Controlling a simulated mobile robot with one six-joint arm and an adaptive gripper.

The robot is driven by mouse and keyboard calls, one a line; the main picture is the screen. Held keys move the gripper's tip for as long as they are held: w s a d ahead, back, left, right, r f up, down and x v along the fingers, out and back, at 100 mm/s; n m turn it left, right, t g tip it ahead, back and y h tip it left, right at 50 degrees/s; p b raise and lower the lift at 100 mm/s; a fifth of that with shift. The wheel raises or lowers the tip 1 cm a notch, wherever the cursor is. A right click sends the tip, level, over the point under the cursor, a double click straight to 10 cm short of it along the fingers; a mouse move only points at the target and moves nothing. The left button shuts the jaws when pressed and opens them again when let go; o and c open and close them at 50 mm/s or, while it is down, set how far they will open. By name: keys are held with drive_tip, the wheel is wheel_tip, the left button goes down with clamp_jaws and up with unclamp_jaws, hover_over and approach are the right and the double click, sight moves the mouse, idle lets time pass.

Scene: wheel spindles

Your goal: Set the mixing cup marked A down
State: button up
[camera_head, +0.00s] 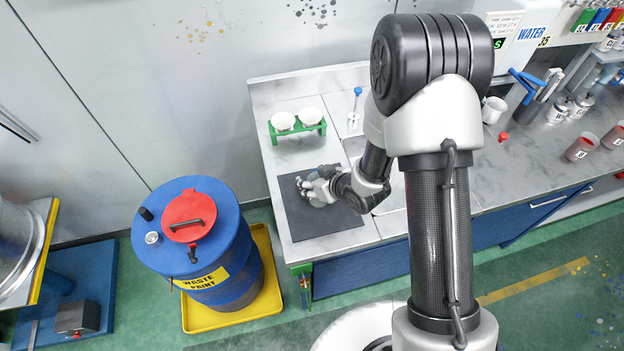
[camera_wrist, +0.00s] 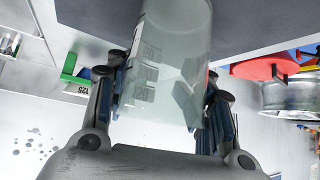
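The mixing cup (camera_wrist: 170,45) is clear, pale plastic with printed scales on its side; I cannot read a letter A on it. In the wrist view it stands between the two fingers of my gripper (camera_wrist: 163,88), which press against it from both sides. In the head view my gripper (camera_head: 319,187) is low over the dark square mat (camera_head: 310,222) on the worktop, and my arm hides much of it. The mat also shows in the wrist view (camera_wrist: 255,18). I cannot tell whether the cup's base touches the mat.
A green rack (camera_head: 299,132) with two white bowls stands behind the mat. A blue waste paint drum (camera_head: 225,255) with a red lid stands on a yellow tray left of the worktop. A white mug (camera_head: 493,110) and red-filled cups (camera_head: 580,148) stand to the right.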

drive_tip(key=o, duration=0.5)
drive_tip(key=shift+r, duration=0.15)
drive_tip(key=shift+s+d+r+p, duration=0.1)
drive_tip(key=shift+s+r+p, duration=0.05)
drive_tip(key=shift+r+p, duration=0.2)
drive_tip(key=s+d+r+m+h+p, duration=0.1)
drive_tip(key=s+d+r+m+h, duration=0.2)
drive_tip(key=d+r, duration=0.65)
drive_tip(key=s+d+r+m+h+p, duration=0.1)
drive_tip(key=s+d+r+h, duration=0.35)
drive_tip(key=r, duration=0.75)
drive_tip(key=s+r+m+g+y, duration=0.1)
drive_tip(key=s+r+m, duration=0.1)
drive_tip(key=s+r, duration=0.3)
drive_tip(key=s+d+r+m+g, duration=0.1)
drive_tip(key=s+r, duration=0.4)
drive_tip(key=s, duration=0.8)
drive_tip(key=shift+s+r+m+g+y, duration=0.15)
drive_tip(key=shift+s+m+g+y, duration=0.15)
drive_tip(key=shift+s+m+y, duration=0.1)
